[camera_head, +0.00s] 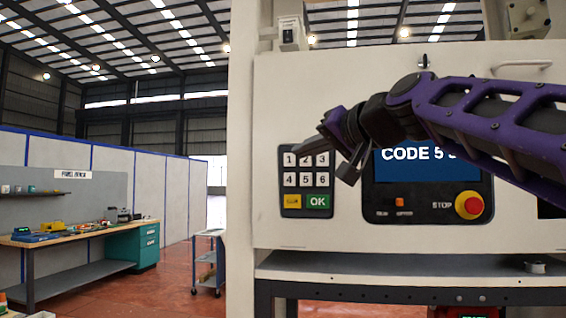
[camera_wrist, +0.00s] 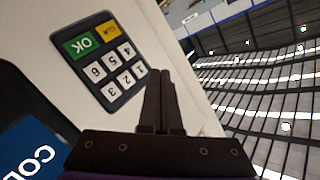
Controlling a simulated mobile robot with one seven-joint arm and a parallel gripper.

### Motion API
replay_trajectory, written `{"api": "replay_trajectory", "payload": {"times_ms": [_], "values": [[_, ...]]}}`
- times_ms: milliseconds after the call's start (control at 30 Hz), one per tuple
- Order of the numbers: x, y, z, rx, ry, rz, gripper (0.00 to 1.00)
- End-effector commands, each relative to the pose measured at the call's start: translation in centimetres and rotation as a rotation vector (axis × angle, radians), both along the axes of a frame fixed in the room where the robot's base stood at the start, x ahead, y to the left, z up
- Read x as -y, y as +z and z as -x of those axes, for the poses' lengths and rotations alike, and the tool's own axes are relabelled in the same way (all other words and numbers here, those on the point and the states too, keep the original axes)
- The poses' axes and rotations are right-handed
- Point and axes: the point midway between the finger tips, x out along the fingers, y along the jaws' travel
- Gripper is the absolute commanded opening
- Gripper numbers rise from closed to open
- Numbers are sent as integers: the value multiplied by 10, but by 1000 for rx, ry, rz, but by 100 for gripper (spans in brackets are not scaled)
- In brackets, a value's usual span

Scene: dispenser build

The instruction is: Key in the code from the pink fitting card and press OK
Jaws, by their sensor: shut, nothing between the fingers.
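The keypad (camera_head: 293,198) has number keys 1 to 6, a yellow CLR key (camera_head: 292,201) and a green OK key (camera_head: 318,201). It also shows, turned over, in the wrist view (camera_wrist: 119,65). My gripper (camera_head: 297,151) is shut and empty, its tips by the keypad's top row in the head view. In the wrist view my closed fingers (camera_wrist: 160,75) appear just beside the 1 key (camera_wrist: 141,70); contact cannot be told. The blue screen (camera_head: 420,168) reads "CODE 5" plus a character partly hidden by my arm. No pink card is visible.
A grey shelf (camera_head: 400,265) runs under the panel. A workbench (camera_head: 75,233) and a trolley (camera_head: 208,262) stand at the left.

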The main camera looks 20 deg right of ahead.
Motion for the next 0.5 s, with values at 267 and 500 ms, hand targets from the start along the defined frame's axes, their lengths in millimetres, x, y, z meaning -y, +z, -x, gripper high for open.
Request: {"api": "replay_trajectory", "payload": {"times_ms": [267, 500], "values": [[0, 0, -14, -11, -3, 12, 0], [17, 2, -40, -12, -1, 9, 0]]}}
